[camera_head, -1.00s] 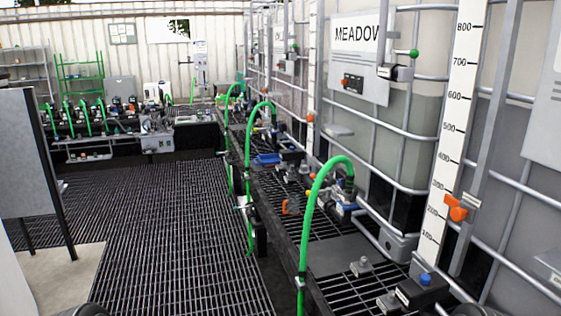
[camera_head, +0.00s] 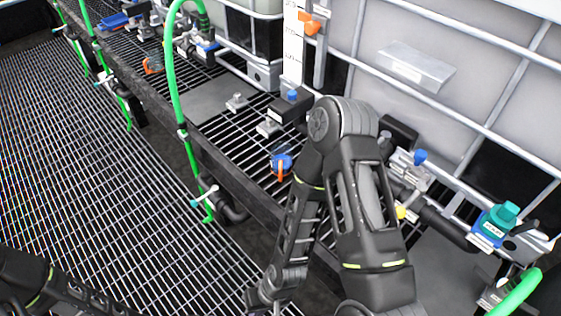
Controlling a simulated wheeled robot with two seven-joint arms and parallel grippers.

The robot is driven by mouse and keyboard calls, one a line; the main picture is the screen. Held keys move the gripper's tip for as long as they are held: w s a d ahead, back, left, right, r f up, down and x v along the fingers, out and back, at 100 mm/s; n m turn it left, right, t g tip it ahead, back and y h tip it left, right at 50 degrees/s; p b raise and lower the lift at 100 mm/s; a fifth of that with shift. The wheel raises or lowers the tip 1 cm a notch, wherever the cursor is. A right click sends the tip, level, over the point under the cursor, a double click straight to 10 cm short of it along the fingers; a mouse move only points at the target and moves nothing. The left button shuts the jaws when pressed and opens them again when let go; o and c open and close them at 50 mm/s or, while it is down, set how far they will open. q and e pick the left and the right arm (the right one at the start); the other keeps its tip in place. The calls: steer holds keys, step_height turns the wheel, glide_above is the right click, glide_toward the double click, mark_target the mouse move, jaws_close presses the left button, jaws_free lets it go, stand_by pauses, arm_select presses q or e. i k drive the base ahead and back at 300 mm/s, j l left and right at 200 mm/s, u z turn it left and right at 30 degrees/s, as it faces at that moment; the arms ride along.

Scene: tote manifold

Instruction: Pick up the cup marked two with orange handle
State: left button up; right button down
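A small blue cup with an orange handle (camera_head: 282,161) sits on the black grated bench, just left of my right arm. Its mark is too small to read. My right arm rises from the bottom, bends at the middle of the view and comes down again to the bottom edge. Its lower link passes close beside the cup in the picture, and its gripper fingers do not show. Part of my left arm shows at the bottom left corner, and its gripper is out of view.
The grated bench (camera_head: 219,125) runs along large caged tanks (camera_head: 440,35). A black block with a blue knob (camera_head: 291,105) stands behind the cup. Green hoses (camera_head: 174,90) arch over the bench edge. A teal-capped valve (camera_head: 497,222) is at right. Grated floor (camera_head: 85,150) is open at left.

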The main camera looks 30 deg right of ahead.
mark_target(280, 152)
steer(key=i+j, duration=0.9)
steer(key=z, duration=3.05)
